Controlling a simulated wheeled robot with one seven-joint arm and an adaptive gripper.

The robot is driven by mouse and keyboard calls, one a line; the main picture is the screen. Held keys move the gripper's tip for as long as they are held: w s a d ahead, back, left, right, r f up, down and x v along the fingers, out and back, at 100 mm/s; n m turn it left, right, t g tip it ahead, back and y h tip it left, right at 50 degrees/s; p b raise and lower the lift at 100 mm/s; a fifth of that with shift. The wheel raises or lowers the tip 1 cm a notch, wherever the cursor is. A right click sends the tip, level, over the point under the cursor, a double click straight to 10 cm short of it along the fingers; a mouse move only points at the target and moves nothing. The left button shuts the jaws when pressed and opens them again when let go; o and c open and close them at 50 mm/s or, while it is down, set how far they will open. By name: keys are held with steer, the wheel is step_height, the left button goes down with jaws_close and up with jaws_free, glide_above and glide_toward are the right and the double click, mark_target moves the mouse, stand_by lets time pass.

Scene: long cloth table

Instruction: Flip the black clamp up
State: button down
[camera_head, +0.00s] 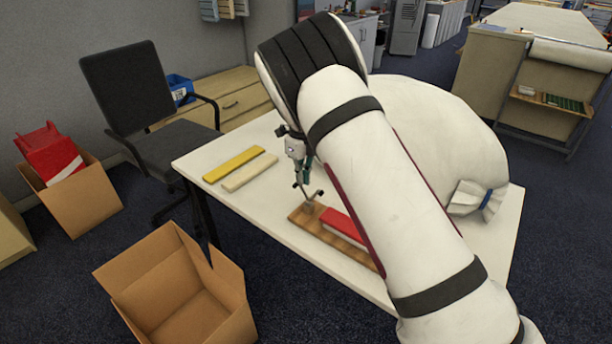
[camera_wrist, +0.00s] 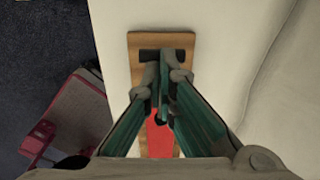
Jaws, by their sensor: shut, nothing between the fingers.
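A wooden board (camera_head: 303,221) lies on the white table, with a red block (camera_head: 340,224) on it. A small clamp (camera_head: 309,204) stands at the board's left end; it looks grey and dark in the head view. In the wrist view a black bar (camera_wrist: 148,54) crosses the board (camera_wrist: 142,41), partly behind my fingertips, and the red block (camera_wrist: 158,142) shows between my fingers. My gripper (camera_head: 302,184) points down over the clamp. In the wrist view its fingertips (camera_wrist: 165,78) are together with nothing held. Whether they touch the clamp I cannot tell.
Yellow (camera_head: 234,163) and cream (camera_head: 250,172) bars lie on the table's left part. A large white sack (camera_head: 440,120) stands behind my arm. Open cardboard boxes (camera_head: 180,290) and a black chair (camera_head: 130,90) stand on the floor to the left.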

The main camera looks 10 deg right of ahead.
steer(key=shift+w+a+f+b, duration=0.25)
steer(key=shift+w+a+b, duration=0.2)
steer(key=shift+a, duration=0.05)
steer(key=shift+w+a+f+b, duration=0.15)
steer(key=shift+w+a+b, duration=0.05)
steer(key=shift+w+b, duration=0.1)
steer(key=shift+s, duration=0.1)
